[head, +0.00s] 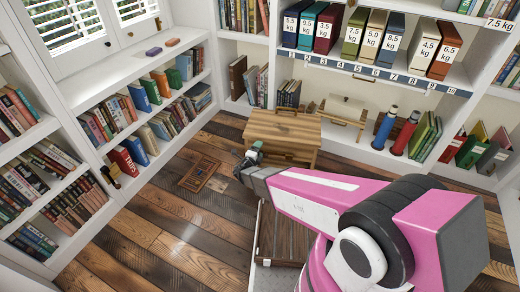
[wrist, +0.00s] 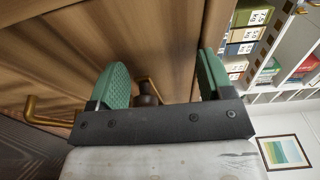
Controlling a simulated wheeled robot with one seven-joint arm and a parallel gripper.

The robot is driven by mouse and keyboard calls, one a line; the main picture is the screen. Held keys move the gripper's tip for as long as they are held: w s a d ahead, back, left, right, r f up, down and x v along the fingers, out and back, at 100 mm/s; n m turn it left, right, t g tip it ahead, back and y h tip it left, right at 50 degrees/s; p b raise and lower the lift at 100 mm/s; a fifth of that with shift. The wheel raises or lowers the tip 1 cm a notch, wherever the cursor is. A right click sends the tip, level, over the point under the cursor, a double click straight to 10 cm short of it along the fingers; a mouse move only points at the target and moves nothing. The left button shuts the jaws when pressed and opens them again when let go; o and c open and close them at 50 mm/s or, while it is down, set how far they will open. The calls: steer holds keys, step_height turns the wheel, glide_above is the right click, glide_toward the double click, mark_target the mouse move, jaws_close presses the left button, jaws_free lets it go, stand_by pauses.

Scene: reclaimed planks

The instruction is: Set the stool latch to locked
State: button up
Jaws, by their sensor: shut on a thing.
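The wooden stool (head: 285,127) stands on the plank floor in front of the back shelves. My gripper (head: 254,152), with green finger pads, is at the stool's near left side in the head view. In the wrist view my gripper (wrist: 160,88) has its pads to either side of a dark knob (wrist: 147,91), which I take as the stool latch. The jaws are shut on it. Brass-coloured metal shows behind the knob, close to the stool's wood (wrist: 150,40). The pad-to-knob contact is partly hidden, and the latch's setting cannot be read.
A small wooden panel (head: 199,173) lies on the floor to the left. A dark slatted tray (head: 278,238) is beside my arm. A blue cylinder (head: 384,130) and a red one (head: 404,134) stand at the back right.

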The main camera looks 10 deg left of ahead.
steer(key=v, duration=0.2)
steer(key=shift+s+r, duration=0.25)
steer(key=shift+r, duration=0.05)
steer(key=shift+a, duration=0.1)
stand_by(0.6)
